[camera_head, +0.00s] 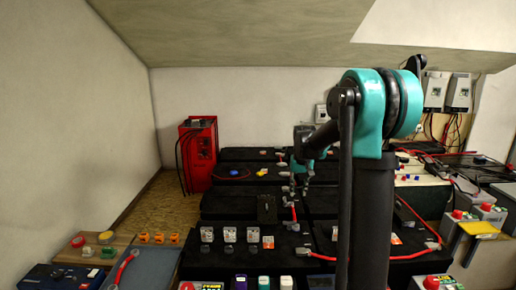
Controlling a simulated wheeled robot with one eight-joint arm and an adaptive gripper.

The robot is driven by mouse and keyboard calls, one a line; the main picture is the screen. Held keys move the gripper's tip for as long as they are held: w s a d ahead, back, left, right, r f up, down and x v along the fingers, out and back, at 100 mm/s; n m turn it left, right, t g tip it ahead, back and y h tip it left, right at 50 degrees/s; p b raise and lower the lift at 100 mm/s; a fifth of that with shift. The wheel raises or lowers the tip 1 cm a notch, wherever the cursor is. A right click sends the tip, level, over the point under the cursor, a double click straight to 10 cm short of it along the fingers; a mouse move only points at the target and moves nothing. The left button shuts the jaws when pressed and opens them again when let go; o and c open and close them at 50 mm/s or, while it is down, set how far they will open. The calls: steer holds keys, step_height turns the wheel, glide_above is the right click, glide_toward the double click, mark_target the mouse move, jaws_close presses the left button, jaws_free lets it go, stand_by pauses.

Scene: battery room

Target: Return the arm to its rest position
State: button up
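My arm, teal and black, rises in the right half of the head view and bends over to the left. My gripper (303,188) hangs at its end over the black battery blocks (228,205), pointing down. It is small and dark against the blocks. I cannot tell whether its fingers are open or shut, or whether it touches anything. The arm's upright link hides part of the blocks behind it.
A red cabinet (199,155) with black cables stands at the back left. Red cables (410,252) run over the blocks on the right. Button boxes (486,212) stand at the right edge. A wooden board with buttons (98,246) lies at the lower left. Wall boxes (458,92) hang at the upper right.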

steer(key=s+f, duration=0.3)
steer(key=s, duration=0.8)
steer(key=s+d+f+t, duration=0.1)
steer(key=s+f, duration=0.2)
steer(key=s, duration=0.7)
steer(key=s+d+f+t, duration=0.1)
steer(key=s+f, duration=0.3)
steer(key=s, duration=0.7)
steer(key=shift+s+d, duration=0.15)
steer(key=shift+s, duration=0.15)
steer(key=shift+w, duration=0.15)
